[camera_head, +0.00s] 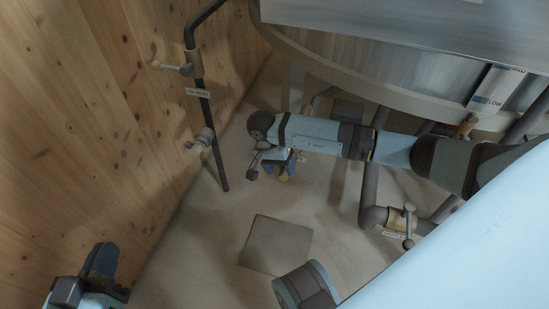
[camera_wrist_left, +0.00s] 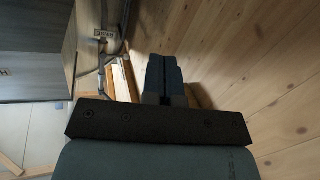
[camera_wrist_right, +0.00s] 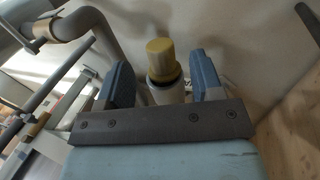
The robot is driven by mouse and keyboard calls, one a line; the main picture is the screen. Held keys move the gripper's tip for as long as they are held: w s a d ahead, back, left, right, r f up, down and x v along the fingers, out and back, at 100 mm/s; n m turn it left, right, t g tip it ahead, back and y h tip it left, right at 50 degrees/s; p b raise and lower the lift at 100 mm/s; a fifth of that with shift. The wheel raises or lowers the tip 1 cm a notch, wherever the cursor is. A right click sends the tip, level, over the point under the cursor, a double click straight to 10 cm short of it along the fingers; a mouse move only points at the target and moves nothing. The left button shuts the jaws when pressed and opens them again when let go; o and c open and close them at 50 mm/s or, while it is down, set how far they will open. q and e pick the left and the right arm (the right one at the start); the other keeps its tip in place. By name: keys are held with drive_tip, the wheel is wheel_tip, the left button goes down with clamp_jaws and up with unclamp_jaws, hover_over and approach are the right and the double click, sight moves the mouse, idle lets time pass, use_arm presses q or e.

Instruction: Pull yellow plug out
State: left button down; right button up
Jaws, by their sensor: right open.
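The yellow plug (camera_wrist_right: 163,58) sits on top of a pale pipe stub with a dark collar. In the right wrist view it stands between the two blue finger pads of my right gripper (camera_wrist_right: 160,80). The fingers are apart, with a gap visible on each side of the plug. In the head view a small yellow patch of the plug (camera_head: 283,179) shows just below my right gripper (camera_head: 270,168), which covers most of it. My left gripper (camera_head: 99,262) is at the lower left, far from the plug. In the left wrist view its fingers (camera_wrist_left: 165,70) lie together, empty.
A round metal tank (camera_head: 400,70) stands at the upper right. A dark pipe with valves (camera_head: 204,95) runs down beside the wooden wall (camera_head: 90,120). Another pipe with a brass valve (camera_head: 398,222) lies right of the plug. A square floor plate (camera_head: 276,244) lies on open floor.

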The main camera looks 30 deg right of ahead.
sight(282, 173)
drive_tip(key=shift+b+x, duration=0.4)
drive_tip(key=shift+x, duration=1.2)
drive_tip(key=c, duration=1.1)
